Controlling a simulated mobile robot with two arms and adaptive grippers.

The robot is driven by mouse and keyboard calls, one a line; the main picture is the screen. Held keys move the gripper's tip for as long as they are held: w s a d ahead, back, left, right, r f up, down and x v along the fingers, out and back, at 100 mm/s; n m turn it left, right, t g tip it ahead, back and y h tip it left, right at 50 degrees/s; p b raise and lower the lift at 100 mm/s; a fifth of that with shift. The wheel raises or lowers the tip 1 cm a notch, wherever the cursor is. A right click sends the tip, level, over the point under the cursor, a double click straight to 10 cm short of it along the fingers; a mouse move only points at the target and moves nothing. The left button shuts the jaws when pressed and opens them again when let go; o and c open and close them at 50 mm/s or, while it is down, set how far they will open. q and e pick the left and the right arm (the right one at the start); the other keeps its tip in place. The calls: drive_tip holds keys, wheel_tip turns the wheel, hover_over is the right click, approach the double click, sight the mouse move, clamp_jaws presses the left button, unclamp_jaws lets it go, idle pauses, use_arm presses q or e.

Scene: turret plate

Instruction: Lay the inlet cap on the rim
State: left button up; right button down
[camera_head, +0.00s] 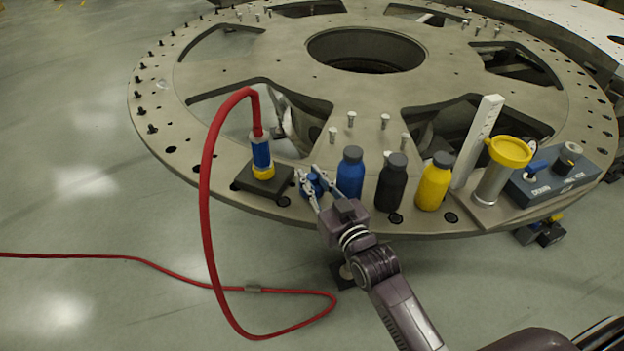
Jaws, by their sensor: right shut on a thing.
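My right gripper (308,182) reaches in from the lower right over the near rim of the turret plate (240,207). Its fingers are shut on a small blue piece, which looks like the inlet cap (314,186). The cap is partly hidden by the fingers. It is at the rim, between a dark square block (250,182) on the left and a blue bottle (350,172) on the right. I cannot tell whether it touches the plate. My left gripper is not in view.
A red hose (206,190) runs from the floor to a blue and yellow fitting (261,157) standing on the block. A black bottle (391,183), a yellow bottle (434,182), a yellow-topped metal cylinder (494,182) and a blue control box (550,178) line the rim at right.

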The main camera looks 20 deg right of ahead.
drive_tip(key=shift+f, duration=0.25)
drive_tip(key=shift+f, duration=0.15)
drive_tip(key=c, duration=2.1)
unclamp_jaws()
drive_tip(key=shift+r, duration=0.3)
drive_tip(key=s+d+b, duration=0.1)
drive_tip(key=s+d, duration=0.1)
drive_tip(key=s, duration=1)
drive_tip(key=shift+a+f, duration=0.1)
